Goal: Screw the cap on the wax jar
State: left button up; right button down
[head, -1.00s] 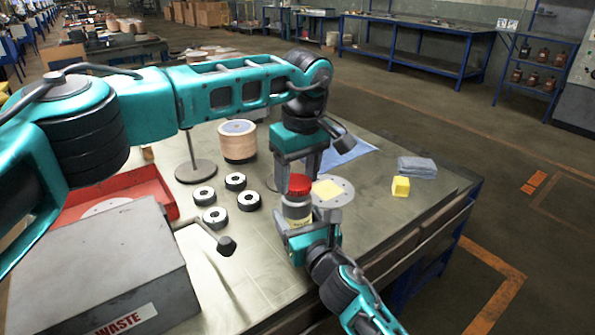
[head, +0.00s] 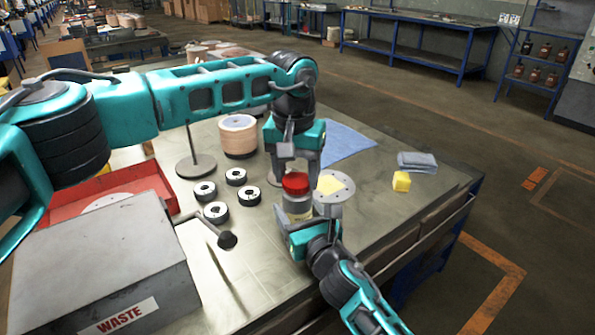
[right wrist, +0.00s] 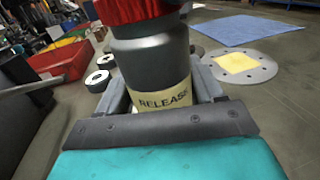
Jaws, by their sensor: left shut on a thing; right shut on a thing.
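The wax jar (head: 297,205) stands on the table near the centre in the head view, a grey jar with a pale label. In the right wrist view the jar (right wrist: 155,60) shows the label word "RELEASE". The red cap (head: 295,183) sits on top of the jar; its upper part is cut off in the right wrist view. My right gripper (head: 299,222) is shut on the jar's lower body from the front. My left gripper (head: 295,172) points down from above and is shut on the red cap, its fingers at the cap's sides.
Several dark rings with pale faces (head: 216,211) lie left of the jar. A round plate with a yellow patch (head: 342,195) lies close right. A grey waste box (head: 95,265), red tray (head: 60,205) and yellow cube (head: 401,181) stand around; a blue cloth (head: 345,143) lies behind.

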pick_arm(q)
jog(key=m, duration=0.2)
jog(key=shift+m, duration=0.3)
jog(key=o, duration=1)
jog(key=shift+r, duration=0.1)
jog(key=shift+r, duration=2.2)
jog(key=shift+c, duration=0.4)
